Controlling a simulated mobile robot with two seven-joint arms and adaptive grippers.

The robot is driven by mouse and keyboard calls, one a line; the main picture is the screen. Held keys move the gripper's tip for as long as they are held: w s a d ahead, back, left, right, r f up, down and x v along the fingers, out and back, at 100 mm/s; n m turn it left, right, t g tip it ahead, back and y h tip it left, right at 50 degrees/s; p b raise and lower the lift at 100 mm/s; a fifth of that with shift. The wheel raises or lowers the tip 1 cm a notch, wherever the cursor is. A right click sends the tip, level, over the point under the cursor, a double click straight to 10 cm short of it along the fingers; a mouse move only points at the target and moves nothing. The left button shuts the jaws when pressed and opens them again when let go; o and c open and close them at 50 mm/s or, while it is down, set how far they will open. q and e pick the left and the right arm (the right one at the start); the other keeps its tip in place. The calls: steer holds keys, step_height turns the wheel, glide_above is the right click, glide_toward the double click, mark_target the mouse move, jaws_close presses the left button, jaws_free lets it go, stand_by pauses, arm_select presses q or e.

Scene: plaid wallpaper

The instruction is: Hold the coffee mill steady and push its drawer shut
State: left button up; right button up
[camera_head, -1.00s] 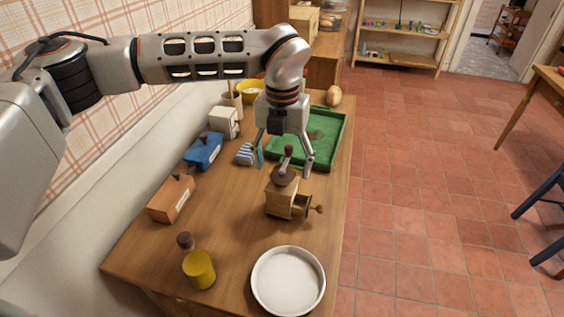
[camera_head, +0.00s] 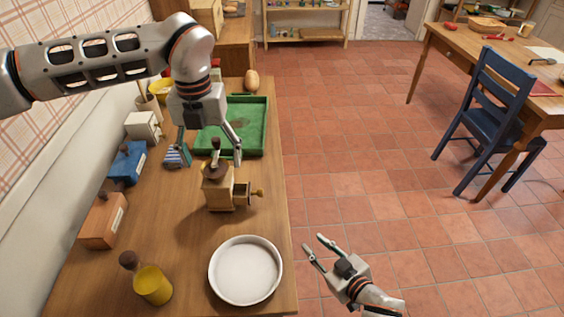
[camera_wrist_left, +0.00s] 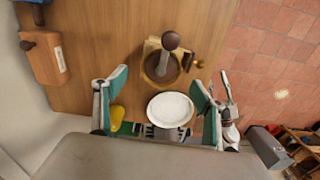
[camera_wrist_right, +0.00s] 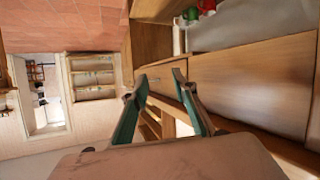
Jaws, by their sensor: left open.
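The coffee mill (camera_head: 217,190) stands upright on the wooden table, with a dark top and a crank with a dark knob. Its small drawer (camera_head: 243,194) sticks out on the right side, with a brass knob. In the left wrist view the mill (camera_wrist_left: 163,62) shows from above, ahead of the fingers. My left gripper (camera_head: 208,155) is open, its fingers above and around the mill's crank area, apparently not touching it. My right gripper (camera_head: 313,247) is open and empty, over the floor to the right of the table's front edge.
Orange (camera_head: 103,222) and blue (camera_head: 127,162) boxes line the left side. The table right of the drawer is clear.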

mark_target(217, 180)
arm_select(q)
steer(key=shift+f, duration=3.9)
arm_select(e)
steer(key=w+a+r+n+g, duration=0.3)
steer(key=r+g, duration=0.1)
steer(key=r, duration=0.4)
steer(key=w+a+r+n+g, duration=0.2)
steer(key=w+r+n+g, duration=0.1)
steer(key=r, duration=0.5)
steer(key=w+a+r+n+g, duration=0.3)
steer(key=r+n+g, duration=0.2)
steer(key=r, duration=0.4)
steer(key=shift+a, duration=0.35)
steer(key=shift+w, duration=0.1)
arm_select(q)
steer(key=c, duration=1.6)
